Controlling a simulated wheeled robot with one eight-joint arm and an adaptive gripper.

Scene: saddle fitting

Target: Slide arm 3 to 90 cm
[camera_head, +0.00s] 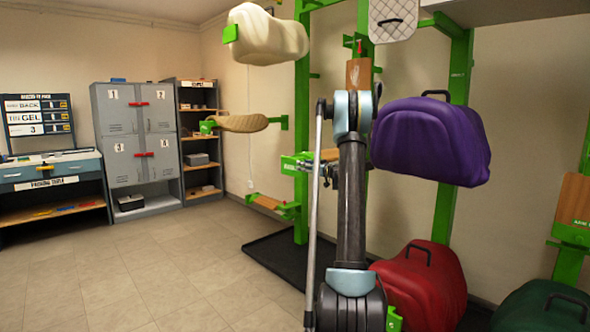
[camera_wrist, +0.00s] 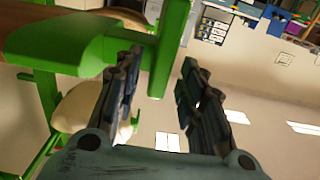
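In the wrist view, a green rack arm (camera_wrist: 70,40) with a brown pad fills the upper left. A green bar (camera_wrist: 167,50) on it comes down between the fingers of my gripper (camera_wrist: 162,62). The fingers stand apart, with a gap beside the bar; I see no firm grip. In the head view, a green arm with a wooden pad (camera_head: 326,155) sits at mid height on the green post (camera_head: 301,100). My own arm hides most of my gripper and part of that spot. I cannot read the arm's number or any height scale.
A purple saddle bag (camera_head: 432,140) hangs close right of my arm, with a red one (camera_head: 425,285) below. A cream saddle (camera_head: 267,35) and a tan one (camera_head: 237,123) are at left. Grey lockers (camera_head: 135,140) stand at the back. The left floor is free.

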